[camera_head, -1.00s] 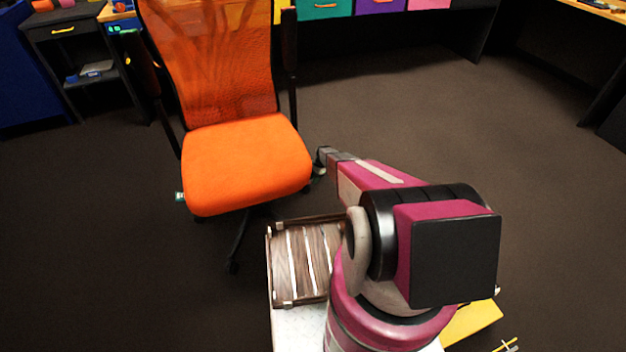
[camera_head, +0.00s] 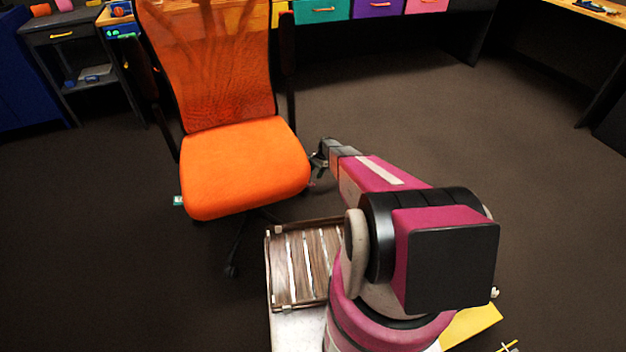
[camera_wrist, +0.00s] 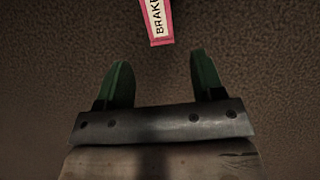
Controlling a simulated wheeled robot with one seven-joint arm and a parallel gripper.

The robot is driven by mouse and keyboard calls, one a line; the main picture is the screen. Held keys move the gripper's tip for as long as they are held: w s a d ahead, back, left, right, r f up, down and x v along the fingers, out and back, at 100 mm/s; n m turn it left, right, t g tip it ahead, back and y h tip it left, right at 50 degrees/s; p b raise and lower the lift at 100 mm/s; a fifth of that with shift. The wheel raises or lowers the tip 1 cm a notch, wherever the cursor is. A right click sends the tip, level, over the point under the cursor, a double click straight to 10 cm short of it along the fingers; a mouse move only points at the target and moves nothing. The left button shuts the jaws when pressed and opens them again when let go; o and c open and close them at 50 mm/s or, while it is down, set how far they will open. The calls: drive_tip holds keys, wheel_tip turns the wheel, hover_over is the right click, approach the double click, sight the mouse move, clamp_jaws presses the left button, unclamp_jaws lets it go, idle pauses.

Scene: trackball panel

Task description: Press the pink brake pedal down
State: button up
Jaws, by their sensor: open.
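The pink brake pedal (camera_wrist: 159,22) shows at the top edge of the wrist view as a pink-bordered strip with a white label reading "BRAKE". Only its near end is in that view; the rest is cut off. My gripper (camera_wrist: 162,75) is open and empty, its two green fingers apart. The pedal's near end lies ahead of the gap between the fingertips and appears apart from them. In the head view my gripper (camera_head: 318,161) is beside the right edge of the orange chair seat, and the pedal cannot be made out clearly there.
The orange office chair (camera_head: 245,165) stands just left of my gripper. A small green-and-white piece (camera_head: 178,201) shows at the seat's left edge. A dark shelf unit (camera_head: 85,65) stands at the back left and desks line the back. Brown floor (camera_head: 430,120) is clear to the right.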

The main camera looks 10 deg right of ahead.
drive_tip(key=shift+v, duration=1.9)
drive_tip(key=shift+r, duration=0.1)
